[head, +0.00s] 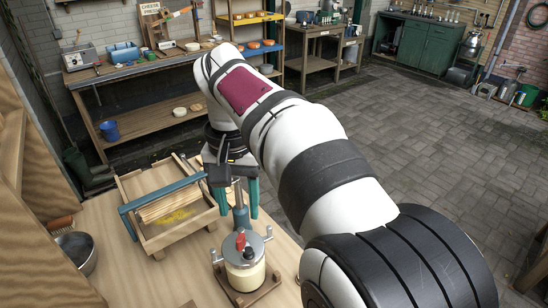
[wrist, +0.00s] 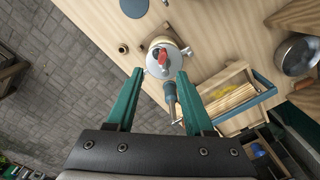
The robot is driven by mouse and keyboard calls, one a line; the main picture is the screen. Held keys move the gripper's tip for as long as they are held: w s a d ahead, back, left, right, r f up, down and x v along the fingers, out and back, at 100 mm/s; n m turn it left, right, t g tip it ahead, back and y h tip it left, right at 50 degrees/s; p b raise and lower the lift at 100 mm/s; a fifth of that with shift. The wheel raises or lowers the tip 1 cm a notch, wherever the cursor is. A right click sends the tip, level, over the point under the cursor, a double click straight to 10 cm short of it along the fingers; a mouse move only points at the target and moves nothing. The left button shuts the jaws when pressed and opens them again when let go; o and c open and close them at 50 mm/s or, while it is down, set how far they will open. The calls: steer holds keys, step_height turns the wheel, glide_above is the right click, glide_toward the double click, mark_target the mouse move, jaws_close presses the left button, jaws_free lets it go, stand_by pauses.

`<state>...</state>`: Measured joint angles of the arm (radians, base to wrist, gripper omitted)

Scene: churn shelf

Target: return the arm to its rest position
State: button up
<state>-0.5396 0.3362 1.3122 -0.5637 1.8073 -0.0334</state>
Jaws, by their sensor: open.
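My gripper (head: 232,208) is above the wooden worktop, between the crate and the churn in the head view, partly behind my wrist. A cream churn (head: 246,276) with a metal lid and red knob stands upright in a wooden base. It also shows beyond the fingertips in the wrist view (wrist: 172,47).
A wooden crate (head: 158,243) with a blue handle holds pale slats and something yellow. Shelves and a workbench (head: 140,80) stand behind. The paved floor (head: 420,130) at right is open.

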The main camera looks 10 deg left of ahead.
mark_target(240, 237)
steer(key=shift+w+a+f, duration=0.1)
steer(key=shift+a+f, duration=0.15)
steer(key=shift+a, duration=0.05)
step_height(240, 237, down, 10)
steer(key=shift+f, duration=0.25)
jaws_close()
stand_by(0.4)
